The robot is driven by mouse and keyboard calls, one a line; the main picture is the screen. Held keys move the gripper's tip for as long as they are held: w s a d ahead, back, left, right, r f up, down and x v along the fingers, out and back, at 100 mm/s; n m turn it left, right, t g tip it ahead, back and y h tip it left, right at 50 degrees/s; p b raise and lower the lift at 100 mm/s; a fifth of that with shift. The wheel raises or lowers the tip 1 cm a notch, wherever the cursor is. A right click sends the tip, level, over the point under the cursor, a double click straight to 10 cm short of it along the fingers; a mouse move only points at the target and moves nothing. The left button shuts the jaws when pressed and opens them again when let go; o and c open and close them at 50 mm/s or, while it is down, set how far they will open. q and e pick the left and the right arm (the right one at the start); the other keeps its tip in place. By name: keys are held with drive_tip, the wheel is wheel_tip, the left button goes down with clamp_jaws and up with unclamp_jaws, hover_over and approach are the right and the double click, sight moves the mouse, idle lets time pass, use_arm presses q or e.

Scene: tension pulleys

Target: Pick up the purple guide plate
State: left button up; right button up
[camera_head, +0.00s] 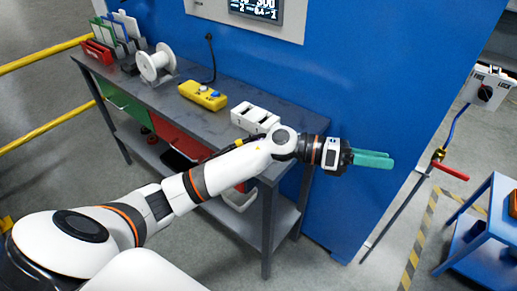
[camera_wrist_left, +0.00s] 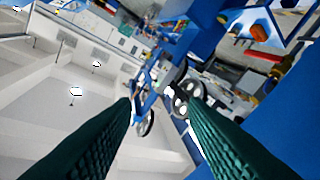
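Thin upright plates, among them green, bluish and white ones, stand in a rack (camera_head: 120,46) at the far left end of the grey workbench in the head view. They are small there, and I cannot tell for sure which one is the purple guide plate. My left gripper (camera_head: 374,159) is past the right end of the bench, in front of the blue wall, far from the rack. Its teal fingers point right. In the left wrist view the fingers (camera_wrist_left: 163,104) stand apart with nothing between them. My right gripper is in neither view.
On the grey bench (camera_head: 217,117) are a red holder (camera_head: 97,52), a white spool (camera_head: 155,64), a yellow control box (camera_head: 203,96) and a white slotted block (camera_head: 254,119). A blue wall (camera_head: 345,75) rises behind. A blue cart (camera_head: 490,225) is at right. Yellow rails (camera_head: 45,57) are at left.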

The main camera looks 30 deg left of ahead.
use_arm(q)
drive_tip(key=a+m+g+y, duration=0.1)
drive_tip(key=a+m+y, duration=0.2)
drive_tip(key=a+y, duration=0.3)
drive_tip(key=a+m+g+y, duration=0.2)
drive_tip(key=a+m+y, duration=0.2)
drive_tip(key=a, duration=0.8)
drive_tip(key=a+m+g+y, duration=0.2)
drive_tip(key=a+m+y, duration=0.1)
drive_tip(key=a+y, duration=0.5)
drive_tip(key=shift+w+a+f, duration=0.2)
drive_tip(key=shift+a+f, duration=0.05)
drive_tip(key=shift+a, duration=0.35)
wheel_tip(320, 180, down, 5)
drive_tip(key=shift+f+p, duration=0.2)
drive_tip(key=shift+p, duration=0.4)
drive_tip(key=shift+a+f, duration=0.1)
drive_tip(key=shift+f, duration=0.45)
drive_tip(key=f+p, duration=0.1)
drive_tip(key=f, duration=0.1)
drive_tip(key=a+f, duration=0.1)
drive_tip(key=f, duration=0.1)
drive_tip(key=shift+s+f+p, duration=0.15)
drive_tip(key=shift+s+p, duration=0.05)
drive_tip(key=shift+p, duration=0.15)
drive_tip(key=shift+d+f, duration=0.1)
drive_tip(key=shift+f, duration=0.3)
